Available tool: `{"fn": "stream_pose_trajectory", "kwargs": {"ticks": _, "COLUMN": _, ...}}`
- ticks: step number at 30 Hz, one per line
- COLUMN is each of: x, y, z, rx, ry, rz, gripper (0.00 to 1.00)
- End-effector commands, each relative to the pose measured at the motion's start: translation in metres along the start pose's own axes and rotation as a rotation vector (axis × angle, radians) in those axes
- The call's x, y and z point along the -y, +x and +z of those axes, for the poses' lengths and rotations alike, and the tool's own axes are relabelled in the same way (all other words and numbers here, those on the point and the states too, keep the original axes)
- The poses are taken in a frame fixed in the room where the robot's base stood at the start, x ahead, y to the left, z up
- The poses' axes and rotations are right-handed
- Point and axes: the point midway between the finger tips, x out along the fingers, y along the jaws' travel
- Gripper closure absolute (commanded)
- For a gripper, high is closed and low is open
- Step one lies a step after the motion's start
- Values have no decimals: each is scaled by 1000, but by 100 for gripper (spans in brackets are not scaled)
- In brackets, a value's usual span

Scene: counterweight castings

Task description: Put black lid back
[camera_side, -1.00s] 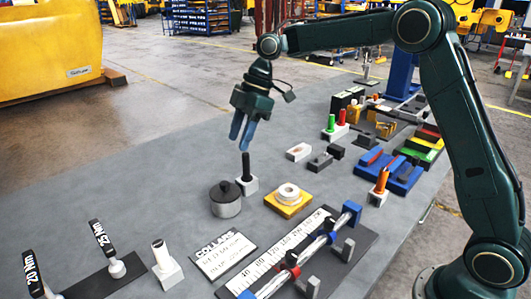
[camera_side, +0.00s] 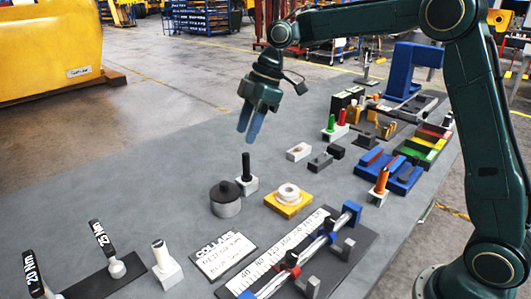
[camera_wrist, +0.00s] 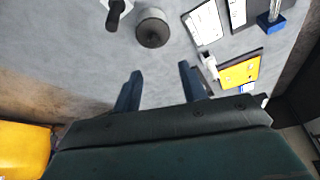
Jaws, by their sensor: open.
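A black lid (camera_side: 225,188) with a small knob sits on top of a round grey pot (camera_side: 227,208) in the side view. In the wrist view the dark lid (camera_wrist: 152,33) shows on the pot from above, beyond my fingertips. My gripper (camera_side: 248,136) hangs in the air above and behind the pot, pointing down and slightly tilted. Its two blue fingers are apart with nothing between them; they also show in the wrist view (camera_wrist: 160,73). It touches neither the lid nor the pot.
A black-handled peg in a white block (camera_side: 246,174) stands just behind the pot. A yellow tray with white rings (camera_side: 289,207) is to its right. A lettered plate (camera_side: 223,254) and a scale fixture (camera_side: 300,250) lie in front.

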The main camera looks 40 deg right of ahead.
Motion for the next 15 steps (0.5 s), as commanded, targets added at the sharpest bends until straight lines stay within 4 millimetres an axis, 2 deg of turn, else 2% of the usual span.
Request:
{"fn": "stream_pose_trajectory", "kwargs": {"ticks": 6, "x": 38, "y": -37, "z": 6, "rx": 6, "ry": 155, "rz": 74, "gripper": 58}}
{"fn": "stream_pose_trajectory", "kwargs": {"ticks": 15, "x": 97, "y": -73, "z": 30, "rx": 4, "ry": 389, "rz": 179, "gripper": 58}}
